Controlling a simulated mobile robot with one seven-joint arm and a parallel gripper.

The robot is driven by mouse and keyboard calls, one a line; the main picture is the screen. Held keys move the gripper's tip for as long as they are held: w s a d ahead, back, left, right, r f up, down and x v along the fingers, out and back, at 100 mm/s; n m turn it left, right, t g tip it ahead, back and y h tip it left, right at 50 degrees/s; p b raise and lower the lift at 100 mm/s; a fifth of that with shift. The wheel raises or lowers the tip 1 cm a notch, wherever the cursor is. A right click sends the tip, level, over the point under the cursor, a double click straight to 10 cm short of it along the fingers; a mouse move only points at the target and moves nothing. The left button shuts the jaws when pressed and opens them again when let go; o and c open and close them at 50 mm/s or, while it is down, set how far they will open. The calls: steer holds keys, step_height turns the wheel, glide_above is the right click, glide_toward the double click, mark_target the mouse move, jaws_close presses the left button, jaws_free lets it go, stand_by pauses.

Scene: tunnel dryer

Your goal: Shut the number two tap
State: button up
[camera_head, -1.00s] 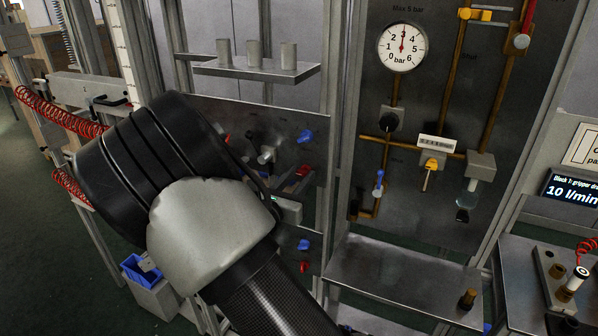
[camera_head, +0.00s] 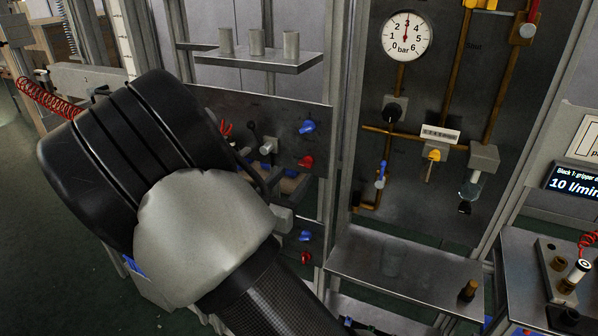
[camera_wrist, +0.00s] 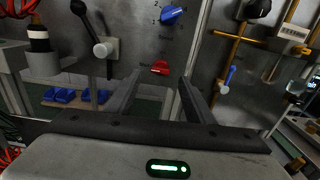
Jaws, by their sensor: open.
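My gripper (camera_wrist: 158,92) is open and empty in the wrist view, with its two fingers pointing at a grey panel. A red knob (camera_wrist: 159,68) shows between and beyond the fingertips, and a blue knob (camera_wrist: 172,15) with small digits around it is above it. Both also show in the head view, the blue knob (camera_head: 307,127) above the red knob (camera_head: 305,161). A blue-handled tap (camera_head: 381,175) and a yellow-handled tap (camera_head: 432,160) sit on brass pipes to the right. I cannot read which tap is number two. In the head view my arm hides the gripper.
A pressure gauge (camera_head: 406,37) is above the pipes. A metal shelf (camera_head: 405,270) juts out below them. A black lever (camera_wrist: 91,31) is left of the fingers. Blue bins (camera_wrist: 60,95) lie behind the panel's lower left. A frame post separates the two panels.

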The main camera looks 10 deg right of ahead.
steer(key=v, duration=1.2)
steer(key=s+d+r+m+g+y+p, duration=0.1)
steer(key=s+d+r+m+g+y, duration=0.15)
steer(key=s+d+m+g, duration=1.3)
steer(key=s+a+r+m+t+y, duration=0.2)
steer(key=r+m+t+y, duration=0.1)
steer(key=m, duration=0.3)
steer(key=s+a+r+m+t+y+p, duration=0.1)
steer(key=s+a+r+m+t+y, duration=0.1)
steer(key=r+m+y, duration=0.3)
steer(key=shift+a+r+m+t+p, duration=0.15)
steer(key=shift+a+m+t+p, duration=0.15)
steer(key=shift+m+t, duration=0.7)
